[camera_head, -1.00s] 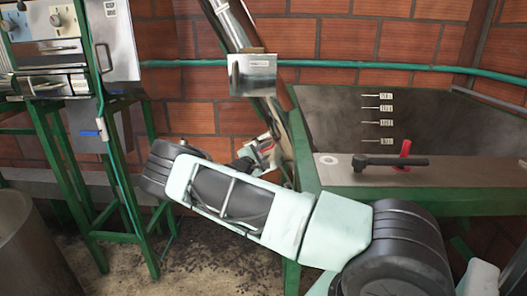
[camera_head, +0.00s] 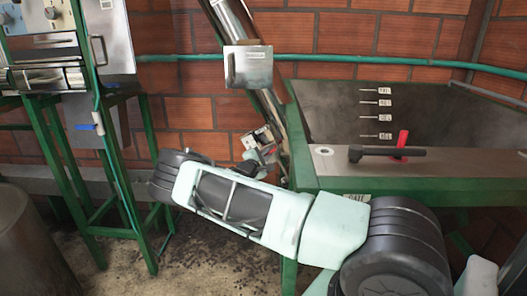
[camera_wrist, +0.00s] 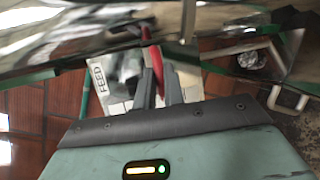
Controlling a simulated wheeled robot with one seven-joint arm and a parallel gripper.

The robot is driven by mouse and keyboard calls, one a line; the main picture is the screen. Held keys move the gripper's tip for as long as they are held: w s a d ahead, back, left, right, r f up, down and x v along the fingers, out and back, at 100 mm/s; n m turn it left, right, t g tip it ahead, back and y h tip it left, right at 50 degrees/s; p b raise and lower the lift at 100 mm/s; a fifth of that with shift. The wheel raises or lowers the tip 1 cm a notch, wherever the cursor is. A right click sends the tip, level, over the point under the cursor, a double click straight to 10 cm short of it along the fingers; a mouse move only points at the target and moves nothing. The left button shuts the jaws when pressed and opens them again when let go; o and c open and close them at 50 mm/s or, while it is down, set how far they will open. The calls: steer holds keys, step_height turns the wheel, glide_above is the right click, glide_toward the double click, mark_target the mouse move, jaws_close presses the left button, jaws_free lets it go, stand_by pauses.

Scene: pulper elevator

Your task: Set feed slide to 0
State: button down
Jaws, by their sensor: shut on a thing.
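The feed slide shows in the wrist view as a pale plate (camera_wrist: 110,88) marked FEED, with a red handle (camera_wrist: 150,38) in front of it. My gripper (camera_wrist: 158,76) has its two dark fingers closed on the lower end of this red handle. The plate's scale markings are too blurred to read, and the fingers cover part of it. In the head view the slide (camera_head: 264,136) is small, beside the lower end of the slanted metal tube (camera_head: 268,105). My gripper (camera_head: 255,160) reaches it there, partly hidden by my arm.
A green-framed hopper (camera_head: 420,110) with level marks stands right of the slide. A black lever (camera_head: 385,153) and a red lever (camera_head: 402,142) sit on its front ledge. A metal box (camera_head: 248,67) is on the tube. A green stand (camera_head: 70,170) is at left.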

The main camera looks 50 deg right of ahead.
steer(key=f, duration=0.1)
steer(key=s+d+f, duration=0.1)
steer(key=f, duration=0.1)
steer(key=s+f, duration=0.1)
steer(key=f, duration=0.1)
steer(key=shift+d, duration=0.25)
steer(key=c, duration=1.5)
jaws_free()
steer(key=shift+c, duration=0.2)
steer(key=shift+o, duration=0.3)
steer(key=shift+a, duration=0.1)
steer(key=b+v, duration=0.2)
steer(key=v, duration=1.5)
steer(key=shift+a, duration=0.1)
